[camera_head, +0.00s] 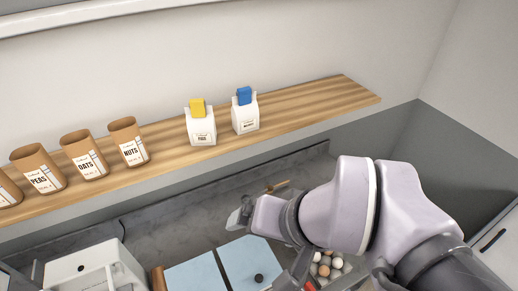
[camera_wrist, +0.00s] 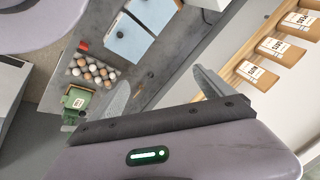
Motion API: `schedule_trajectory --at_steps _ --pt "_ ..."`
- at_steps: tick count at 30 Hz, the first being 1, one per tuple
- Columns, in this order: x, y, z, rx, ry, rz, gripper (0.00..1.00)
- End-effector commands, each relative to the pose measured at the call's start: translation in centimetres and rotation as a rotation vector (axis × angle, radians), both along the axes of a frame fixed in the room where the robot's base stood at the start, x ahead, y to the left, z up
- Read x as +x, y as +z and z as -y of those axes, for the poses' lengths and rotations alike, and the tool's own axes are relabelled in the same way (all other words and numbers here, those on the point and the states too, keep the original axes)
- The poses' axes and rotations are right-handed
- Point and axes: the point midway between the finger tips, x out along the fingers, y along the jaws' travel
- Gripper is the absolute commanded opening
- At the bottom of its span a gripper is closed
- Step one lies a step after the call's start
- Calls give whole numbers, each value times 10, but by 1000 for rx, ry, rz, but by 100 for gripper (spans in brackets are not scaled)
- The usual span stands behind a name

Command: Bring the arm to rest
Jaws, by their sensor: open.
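My arm reaches in from the right in the head view, bent over the grey counter (camera_head: 200,231). My gripper (camera_wrist: 160,78) shows in the wrist view with its two grey fingers spread wide apart. Nothing is between them. In the head view the arm's own links partly hide the gripper, and it is apart from the shelf.
Eggs (camera_wrist: 93,72), light-blue panels (camera_wrist: 127,40) and a green box (camera_wrist: 76,99) are below.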

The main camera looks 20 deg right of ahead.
Motion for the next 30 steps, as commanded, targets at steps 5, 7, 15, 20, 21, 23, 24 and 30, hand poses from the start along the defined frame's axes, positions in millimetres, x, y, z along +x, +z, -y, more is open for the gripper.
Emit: schedule_trajectory --at_steps 5,7,15,20,21,23,24,30 --pt "-1 4 14 -84 18 51 92" --pt "-1 4 14 -81 17 49 92" --pt "-1 -23 14 -79 18 47 92" --pt "-1 -91 13 -78 18 45 92" --pt "-1 -113 13 -78 18 45 92" --pt "-1 -145 13 -78 18 45 92" --pt "-1 -167 13 -78 18 45 92" --pt "-1 -268 13 -78 18 45 92"
